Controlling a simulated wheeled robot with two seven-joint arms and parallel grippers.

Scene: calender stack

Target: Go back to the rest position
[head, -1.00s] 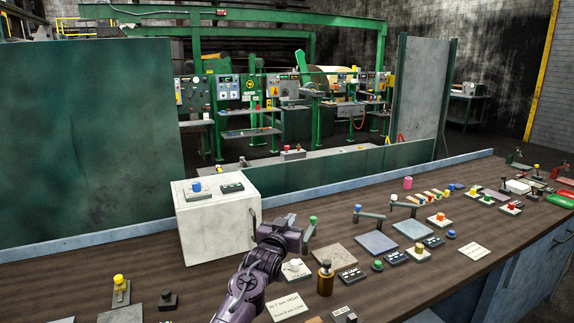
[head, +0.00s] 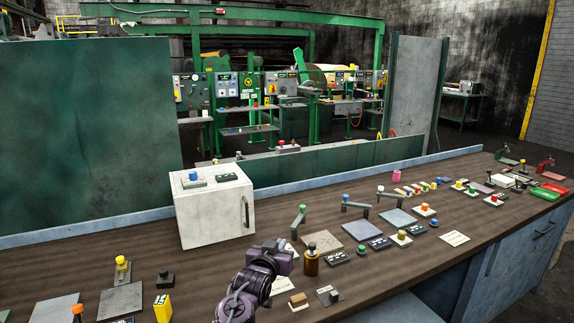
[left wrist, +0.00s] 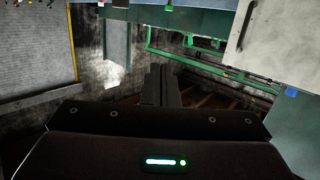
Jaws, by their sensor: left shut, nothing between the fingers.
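My left gripper (head: 286,247) is a dark purple arm end in the head view. It is over the front part of the brown workbench (head: 200,267), to the right of and in front of the white box (head: 216,217). In the left wrist view its two dark fingers (left wrist: 161,84) are together with nothing between them. The box's handle side faces the gripper, and the two are apart. My right gripper is not in view.
A brown bottle (head: 311,262) stands close to the right of the gripper. Several buttons, levers and plates cover the bench to the right. A green panel (head: 90,130) stands behind the bench.

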